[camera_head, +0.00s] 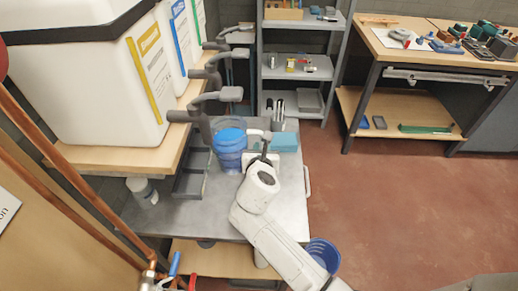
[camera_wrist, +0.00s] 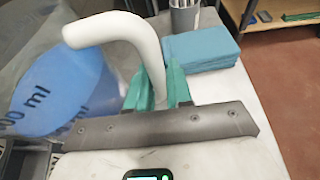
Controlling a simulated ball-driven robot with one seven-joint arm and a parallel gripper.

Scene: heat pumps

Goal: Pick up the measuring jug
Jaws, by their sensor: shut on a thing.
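The jug's lower part is partly hidden in the wrist view.
Blue folded cloths (camera_wrist: 201,47) lie just beyond my gripper, next to a cup of pens (camera_wrist: 185,15). A grey tray (camera_head: 191,175) is left of the jug. Dark taps (camera_head: 205,100) hang close above. Open red floor lies right.

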